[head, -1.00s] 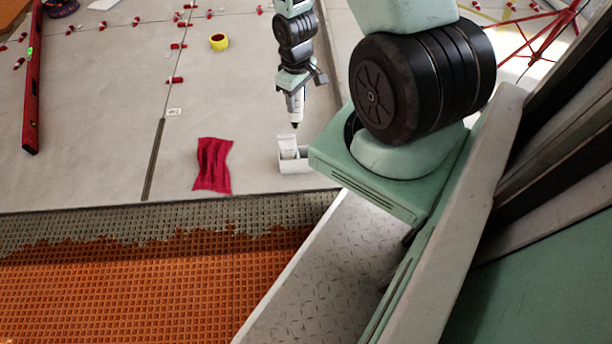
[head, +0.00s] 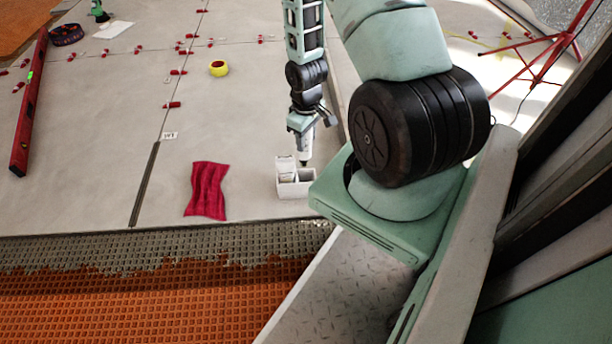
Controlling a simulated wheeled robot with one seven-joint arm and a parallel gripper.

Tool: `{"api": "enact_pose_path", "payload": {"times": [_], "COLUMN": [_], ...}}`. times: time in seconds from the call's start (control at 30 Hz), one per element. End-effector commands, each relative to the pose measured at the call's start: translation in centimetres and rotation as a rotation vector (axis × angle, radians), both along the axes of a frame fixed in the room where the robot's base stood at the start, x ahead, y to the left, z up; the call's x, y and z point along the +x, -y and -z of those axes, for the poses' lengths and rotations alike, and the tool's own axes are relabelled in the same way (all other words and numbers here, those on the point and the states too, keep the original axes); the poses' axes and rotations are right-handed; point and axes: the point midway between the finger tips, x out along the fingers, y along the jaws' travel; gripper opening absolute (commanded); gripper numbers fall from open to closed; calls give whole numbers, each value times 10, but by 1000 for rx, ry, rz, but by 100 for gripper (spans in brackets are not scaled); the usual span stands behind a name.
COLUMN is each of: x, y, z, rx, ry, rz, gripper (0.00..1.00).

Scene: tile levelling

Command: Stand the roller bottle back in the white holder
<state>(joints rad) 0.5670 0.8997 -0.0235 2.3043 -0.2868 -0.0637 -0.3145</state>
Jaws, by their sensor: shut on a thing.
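The white holder (head: 296,191) is a small open box on the grey tiled floor, near the tile edge. A pale item (head: 286,165) stands in its left part, and its right part looks empty. My gripper (head: 302,128) points down above the holder and is shut on the roller bottle (head: 304,146). The bottle is white with a dark lower tip and hangs almost upright. The tip shows at the holder's back rim, over the right part; I cannot tell whether it touches or is inside. The fingers are small and partly hidden.
A red cloth (head: 207,190) lies left of the holder. A red tripod (head: 545,60) stands at back right. Orange matting (head: 150,300) lies in front.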

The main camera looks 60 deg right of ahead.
Motion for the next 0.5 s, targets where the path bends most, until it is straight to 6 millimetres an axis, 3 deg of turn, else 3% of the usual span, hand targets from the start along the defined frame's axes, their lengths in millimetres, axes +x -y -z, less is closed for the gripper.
{"api": "enact_pose_path", "payload": {"times": [0.03,0.2,0.33,0.5], "x": [0,0,0,1], "y": [0,-1,0,0], "z": [22,62,79,86], "rx": [1,1,0,-1], "ry": [-2,-1,0,2], "rz": [-1,-2,-1,0], "gripper": [19,19,19,19]}}
